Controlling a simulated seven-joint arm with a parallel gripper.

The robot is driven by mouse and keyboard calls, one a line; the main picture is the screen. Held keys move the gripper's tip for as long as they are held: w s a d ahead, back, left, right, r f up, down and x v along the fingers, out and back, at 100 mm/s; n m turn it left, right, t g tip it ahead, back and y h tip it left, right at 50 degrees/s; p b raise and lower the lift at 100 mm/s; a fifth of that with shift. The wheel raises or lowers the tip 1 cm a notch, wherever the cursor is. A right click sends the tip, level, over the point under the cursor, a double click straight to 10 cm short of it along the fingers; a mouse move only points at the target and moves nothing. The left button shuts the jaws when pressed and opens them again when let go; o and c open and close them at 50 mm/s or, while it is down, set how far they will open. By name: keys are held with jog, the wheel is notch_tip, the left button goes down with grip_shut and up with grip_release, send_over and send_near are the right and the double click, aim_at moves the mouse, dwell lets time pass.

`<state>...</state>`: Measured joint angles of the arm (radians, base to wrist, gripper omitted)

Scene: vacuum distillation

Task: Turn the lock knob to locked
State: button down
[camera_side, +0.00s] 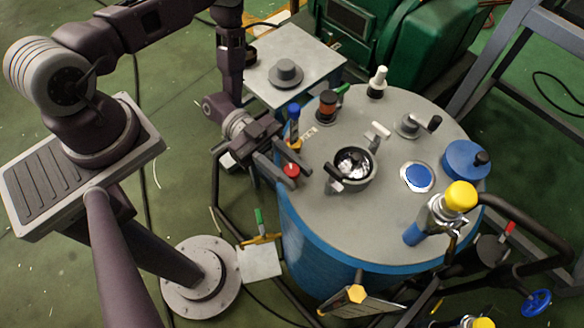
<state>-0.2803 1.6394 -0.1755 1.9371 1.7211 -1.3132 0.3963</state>
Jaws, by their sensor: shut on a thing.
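My gripper (293,175) is at the left rim of the grey-topped blue vessel (330,235), pointing down and to the right. Its two dark fingers are closed around a small red knob (291,170), with one finger on each side. The red top shows between the fingers; its lower part is hidden. I see no readable mark on it, so I cannot tell its turn position or be sure that it is the lock knob.
A blue-topped fitting with orange (294,125) stands close behind my gripper. An open round port (354,167) with a dark handle lies to the right.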

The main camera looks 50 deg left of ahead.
aim_at(286, 167)
jog(key=c, duration=1.1)
grip_release()
jog(key=a, duration=0.7)
jog(key=shift+s, duration=0.2)
